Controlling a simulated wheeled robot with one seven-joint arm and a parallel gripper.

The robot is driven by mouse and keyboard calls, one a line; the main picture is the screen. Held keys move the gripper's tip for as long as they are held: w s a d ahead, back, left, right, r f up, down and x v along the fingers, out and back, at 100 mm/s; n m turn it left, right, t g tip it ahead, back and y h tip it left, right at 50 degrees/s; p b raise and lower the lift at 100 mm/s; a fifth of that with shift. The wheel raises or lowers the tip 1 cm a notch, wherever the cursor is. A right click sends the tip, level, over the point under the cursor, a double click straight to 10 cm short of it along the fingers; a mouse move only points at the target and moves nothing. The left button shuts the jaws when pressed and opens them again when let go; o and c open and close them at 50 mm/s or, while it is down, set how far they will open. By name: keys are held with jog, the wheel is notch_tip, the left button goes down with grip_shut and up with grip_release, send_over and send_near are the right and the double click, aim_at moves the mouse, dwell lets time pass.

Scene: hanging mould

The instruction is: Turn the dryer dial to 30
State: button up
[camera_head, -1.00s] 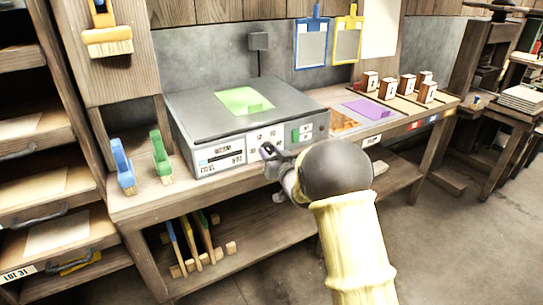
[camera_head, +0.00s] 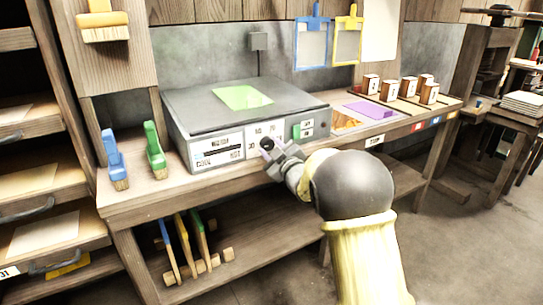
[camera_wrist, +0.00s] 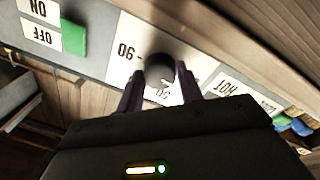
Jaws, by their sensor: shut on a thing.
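The dryer (camera_head: 235,112) is a grey box on the bench with a white dial plate on its front. In the wrist view, the dark round dial (camera_wrist: 160,68) sits on the dial plate (camera_wrist: 128,62), where a 90 mark reads upside down. My gripper (camera_wrist: 161,90) has its two fingers shut on the dial, one on either side. In the head view my gripper (camera_head: 270,150) reaches the dryer's front from the right. The dial's pointer direction is hard to tell, and part of the scale is hidden behind the dial and fingers.
A green switch (camera_wrist: 73,38) with ON and OFF labels is beside the dial plate. Blue (camera_head: 114,160) and green (camera_head: 155,150) brushes stand left of the dryer. A green sheet (camera_head: 242,97) lies on top. A purple sheet (camera_head: 370,109) and small wooden blocks are to the right.

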jog(key=shift+n+b, duration=0.4)
jog(key=shift+n, duration=0.2)
jog(key=o, duration=1)
jog(key=p+v, duration=0.2)
jog(key=v, duration=1.5)
jog(key=shift+s+d, duration=0.1)
jog(key=shift+d, duration=0.15)
